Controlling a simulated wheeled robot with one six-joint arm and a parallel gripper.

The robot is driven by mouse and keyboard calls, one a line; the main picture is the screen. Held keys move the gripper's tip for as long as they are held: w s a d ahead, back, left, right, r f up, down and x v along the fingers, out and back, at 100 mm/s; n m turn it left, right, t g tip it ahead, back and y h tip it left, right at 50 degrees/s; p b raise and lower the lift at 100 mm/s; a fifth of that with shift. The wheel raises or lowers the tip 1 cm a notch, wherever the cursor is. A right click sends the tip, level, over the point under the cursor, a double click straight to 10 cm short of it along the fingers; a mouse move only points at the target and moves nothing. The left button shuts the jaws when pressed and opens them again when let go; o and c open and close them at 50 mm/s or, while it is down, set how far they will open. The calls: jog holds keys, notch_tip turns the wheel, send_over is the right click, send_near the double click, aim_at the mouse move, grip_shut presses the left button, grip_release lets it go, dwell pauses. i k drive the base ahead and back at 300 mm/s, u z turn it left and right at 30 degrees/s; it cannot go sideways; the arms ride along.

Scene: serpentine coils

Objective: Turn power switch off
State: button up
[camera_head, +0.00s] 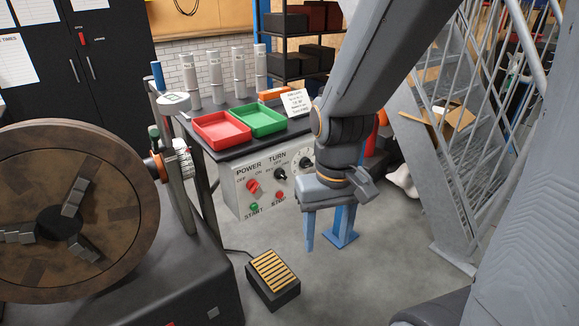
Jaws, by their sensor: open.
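The power switch (252,187) is a red knob on the front of a grey control box (238,204), under the label POWER with OFF on the left and ON on the right. Its exact pointing direction is too small to tell. My gripper (326,240) is open and points down, to the right of the box and apart from the switch. Nothing shows between its blue fingers. A black TURN knob (280,174) sits right of the power switch. A green START button (254,207) and a red STOP button (280,196) are below.
A red tray (221,131) and a green tray (258,119) lie on the bench above the box. A pedal (273,279) stands on the floor. A large round chuck (65,215) is at left, and metal stairs (440,180) are at right.

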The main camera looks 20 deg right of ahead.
aim_at(252, 186)
jog(key=u, duration=1.6)
jog(key=k, duration=0.9)
jog(key=z, duration=1.4)
